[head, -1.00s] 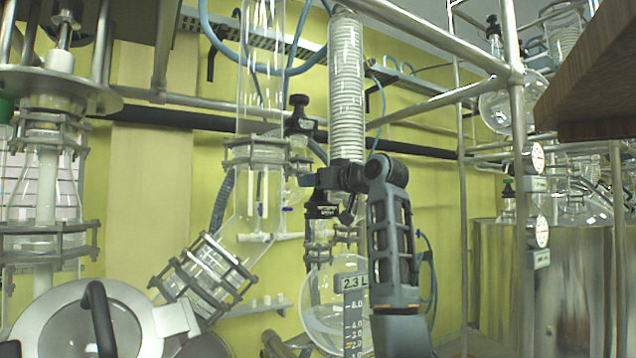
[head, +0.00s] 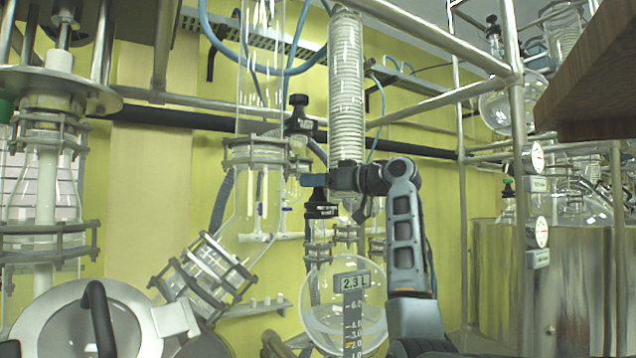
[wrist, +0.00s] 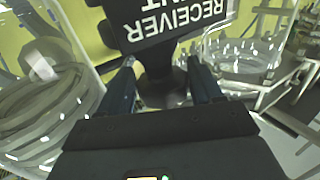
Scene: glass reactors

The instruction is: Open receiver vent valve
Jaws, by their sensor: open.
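The receiver vent valve (head: 321,211) is a black fitting above the round glass receiver (head: 322,318) in the head view. In the wrist view its black tag (wrist: 160,20) reads "RECEIVER VENT" upside down, and a dark stem with a wider round end (wrist: 165,92) hangs below it.
A coiled glass condenser (head: 346,90) stands just behind and above my gripper. Another black-capped valve (head: 298,112) is up and to the left. A metal frame post (head: 520,180) and a steel vessel (head: 575,285) stand to the right. A brown board (head: 595,80) overhangs top right.

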